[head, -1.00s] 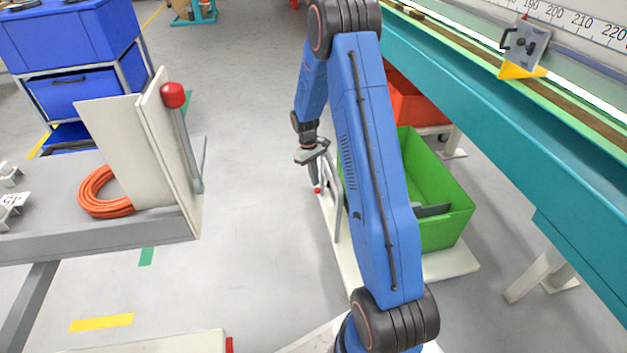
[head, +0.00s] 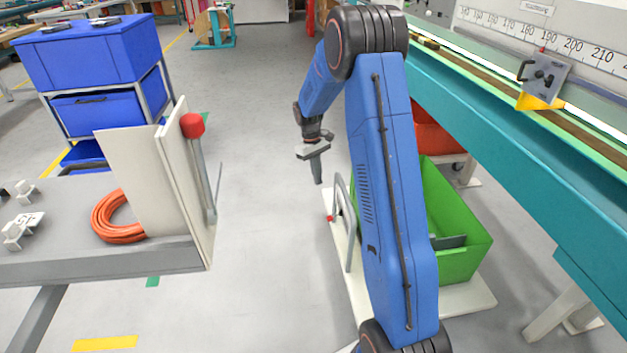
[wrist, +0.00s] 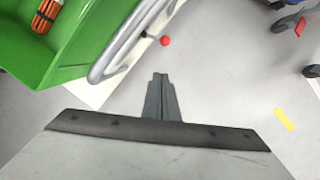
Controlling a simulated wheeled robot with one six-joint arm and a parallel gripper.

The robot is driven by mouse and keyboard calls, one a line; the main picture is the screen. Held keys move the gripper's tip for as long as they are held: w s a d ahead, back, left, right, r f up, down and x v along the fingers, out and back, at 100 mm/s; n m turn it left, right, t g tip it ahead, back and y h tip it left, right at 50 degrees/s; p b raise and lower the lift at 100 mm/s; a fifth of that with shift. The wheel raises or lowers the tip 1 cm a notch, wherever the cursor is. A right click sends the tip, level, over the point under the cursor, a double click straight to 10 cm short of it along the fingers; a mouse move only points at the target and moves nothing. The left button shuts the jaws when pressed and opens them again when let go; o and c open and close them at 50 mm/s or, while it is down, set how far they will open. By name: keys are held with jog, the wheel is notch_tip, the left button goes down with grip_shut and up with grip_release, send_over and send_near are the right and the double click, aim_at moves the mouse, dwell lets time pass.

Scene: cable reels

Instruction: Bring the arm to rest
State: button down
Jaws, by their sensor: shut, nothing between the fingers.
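My blue arm stands at the middle of the head view, bent at a dark elbow at the top. My gripper (head: 318,176) hangs from it, pointing down over the grey floor, left of the green crate. Its fingers are together and empty. In the wrist view my gripper (wrist: 160,78) also shows closed, with bare floor beyond the tips. A grey metal handle (head: 346,225) on a white board stands just below and right of it in the head view. The gripper is apart from it.
A green crate (head: 470,220) is right of my arm; in the wrist view it (wrist: 85,60) holds an orange cable bundle (wrist: 46,14). A teal bench (head: 520,170) runs along the right. At left, a grey table (head: 100,262) holds an orange cable coil (head: 118,220). The floor between is clear.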

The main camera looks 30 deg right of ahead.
jog(key=s+a+r+t, duration=0.1)
jog(key=s+a+r, duration=0.2)
jog(key=s+r, duration=0.35)
jog(key=s+a+r+m+t, duration=0.1)
jog(key=s+a+r, duration=0.2)
jog(key=s+r, duration=0.3)
jog(key=s+a+r+t, duration=0.1)
jog(key=s+a+r, duration=0.1)
jog(key=s+r, duration=0.45)
jog(key=s+a+r+m+t, duration=0.1)
jog(key=s+a+r+t, duration=0.1)
jog(key=s, duration=0.9)
jog(key=s+a+r+m+t, duration=0.1)
jog(key=s+a, duration=0.3)
jog(key=s, duration=0.8)
jog(key=shift+r+t+y, duration=0.3)
jog(key=shift+r+t, duration=0.3)
jog(key=shift+r, duration=0.25)
